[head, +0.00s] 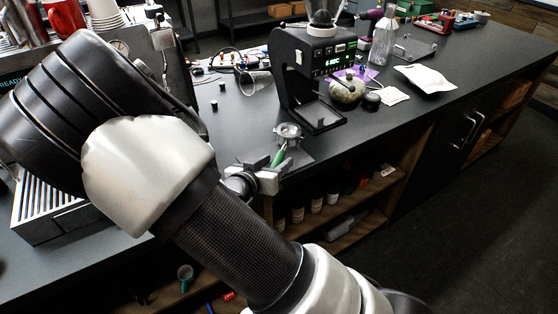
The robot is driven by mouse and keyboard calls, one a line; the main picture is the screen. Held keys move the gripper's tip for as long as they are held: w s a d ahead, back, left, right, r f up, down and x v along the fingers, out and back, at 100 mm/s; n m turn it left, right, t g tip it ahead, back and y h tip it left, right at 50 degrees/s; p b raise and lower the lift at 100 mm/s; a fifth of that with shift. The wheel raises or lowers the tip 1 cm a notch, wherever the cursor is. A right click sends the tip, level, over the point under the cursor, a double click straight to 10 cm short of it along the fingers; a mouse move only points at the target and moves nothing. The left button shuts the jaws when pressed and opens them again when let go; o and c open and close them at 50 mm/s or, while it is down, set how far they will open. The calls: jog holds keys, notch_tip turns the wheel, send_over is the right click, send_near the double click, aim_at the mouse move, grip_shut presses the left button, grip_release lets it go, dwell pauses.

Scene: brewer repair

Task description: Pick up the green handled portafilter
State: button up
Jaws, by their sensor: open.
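The green handled portafilter (279,157) lies on the dark counter near its front edge, in front of the black coffee grinder. Its round metal basket (289,131) is toward the back, and its green handle points toward me. My gripper (281,170) is open at the handle's near end, with the handle showing close to or between the fingers. I cannot tell whether the fingers touch it. My arm crosses the left and middle of the head view and hides part of the counter.
The black grinder (309,70) stands just behind the portafilter. A steel drip grate (42,205) is at the left. A round mottled pot (347,88), a white cloth (427,78) and a clear bottle (383,42) stand farther right. Open shelves with jars (316,203) lie below the counter edge.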

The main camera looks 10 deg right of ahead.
aim_at(275, 162)
grip_shut()
dwell(0.4)
notch_tip(275, 162, up, 10)
jog(key=p, duration=0.3)
jog(key=c, duration=0.7)
grip_release()
grip_shut()
jog(key=shift+r, duration=0.1)
dwell(0.4)
